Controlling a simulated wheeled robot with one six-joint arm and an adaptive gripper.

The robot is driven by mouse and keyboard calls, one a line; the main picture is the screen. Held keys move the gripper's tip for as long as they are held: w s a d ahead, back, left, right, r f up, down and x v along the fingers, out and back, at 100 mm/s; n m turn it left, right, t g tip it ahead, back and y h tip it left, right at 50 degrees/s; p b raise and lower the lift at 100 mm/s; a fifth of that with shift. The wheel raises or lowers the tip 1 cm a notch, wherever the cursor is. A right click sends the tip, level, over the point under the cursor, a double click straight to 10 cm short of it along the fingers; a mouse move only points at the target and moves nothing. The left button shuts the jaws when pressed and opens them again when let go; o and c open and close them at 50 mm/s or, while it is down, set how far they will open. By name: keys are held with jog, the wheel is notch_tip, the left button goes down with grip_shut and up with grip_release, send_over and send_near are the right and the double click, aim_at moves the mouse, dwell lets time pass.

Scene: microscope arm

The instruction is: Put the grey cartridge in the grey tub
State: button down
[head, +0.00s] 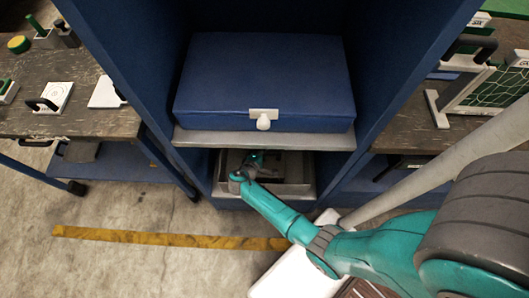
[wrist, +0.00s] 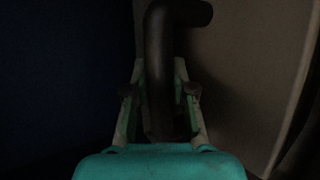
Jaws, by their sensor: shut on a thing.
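In the head view my arm reaches into the dark lower opening of a blue cabinet; its end there is small and partly hidden. In the wrist view my gripper (wrist: 160,92) is shut on a dark, bent handle-like bar (wrist: 160,55), which runs up between the fingers and curves right. A plain grey-brown surface (wrist: 245,75) lies to the right of it. The wrist view is too dark to tell whether this bar belongs to the grey cartridge. A grey, box-like container with a rim (head: 290,188) sits in the lower opening; I cannot tell whether it is the grey tub.
A blue box-like front with a white knob (head: 263,123) sits above a grey shelf edge (head: 262,139), over my arm. The blue cabinet side walls (head: 135,70) stand close on both sides. Worktables with small objects flank it. The floor at left has a yellow stripe (head: 150,237).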

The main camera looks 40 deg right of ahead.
jog(key=c, duration=1)
grip_release()
jog(key=v, duration=1.2)
jog(key=shift+s, duration=0.1)
